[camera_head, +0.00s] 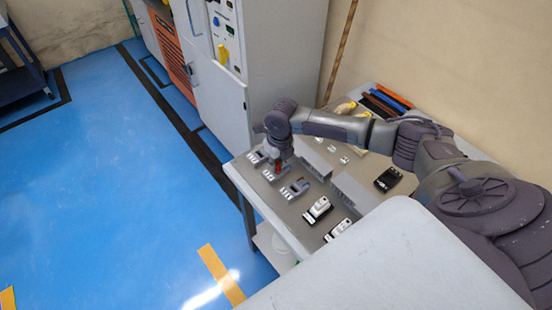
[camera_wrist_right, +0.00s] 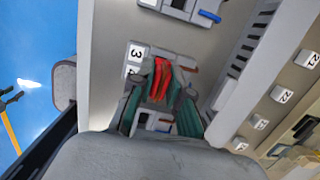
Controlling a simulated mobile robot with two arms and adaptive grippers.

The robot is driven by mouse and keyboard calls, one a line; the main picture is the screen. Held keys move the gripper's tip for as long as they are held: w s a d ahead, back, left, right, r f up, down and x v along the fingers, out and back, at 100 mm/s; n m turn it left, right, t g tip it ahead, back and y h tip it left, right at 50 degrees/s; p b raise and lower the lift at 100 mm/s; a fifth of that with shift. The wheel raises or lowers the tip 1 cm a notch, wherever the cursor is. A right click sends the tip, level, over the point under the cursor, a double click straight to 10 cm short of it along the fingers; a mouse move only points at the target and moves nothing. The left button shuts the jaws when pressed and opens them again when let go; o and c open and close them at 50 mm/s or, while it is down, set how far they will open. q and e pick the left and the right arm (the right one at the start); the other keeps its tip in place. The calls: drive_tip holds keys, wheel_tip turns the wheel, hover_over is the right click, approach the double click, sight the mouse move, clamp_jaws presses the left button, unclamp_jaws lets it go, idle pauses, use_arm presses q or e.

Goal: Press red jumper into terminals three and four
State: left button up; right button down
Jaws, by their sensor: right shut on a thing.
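My right gripper (camera_head: 278,163) points down over the row of grey terminal blocks on the table. It is shut on the red jumper (camera_wrist_right: 160,80), which shows between its fingers in the right wrist view. The jumper is also a small red spot at the gripper's tip in the head view (camera_head: 279,169). A terminal block with labels 3 and 4 (camera_wrist_right: 135,60) lies right beside the jumper. The fingers hide the jumper's lower end, so I cannot tell whether it is seated. My left gripper is not in view.
Other terminal blocks (camera_head: 295,189) stand along the table's left edge, next to a slotted grey duct (camera_head: 315,163). Two white devices (camera_head: 317,209) are nearer, with a black device (camera_head: 388,179) to the right. A grey cabinet (camera_head: 222,115) rises beyond the table.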

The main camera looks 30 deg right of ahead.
sight(279, 164)
drive_tip(key=shift+f+b, duration=0.3)
drive_tip(key=shift+f, duration=0.3)
drive_tip(key=c, duration=1)
unclamp_jaws()
drive_tip(key=shift+c, duration=0.2)
drive_tip(key=shift+r, duration=0.15)
wheel_tip(279, 164, up, 12)
drive_tip(key=s, duration=0.1)
drive_tip(key=shift+s+f, duration=0.2)
drive_tip(key=shift+s, duration=0.05)
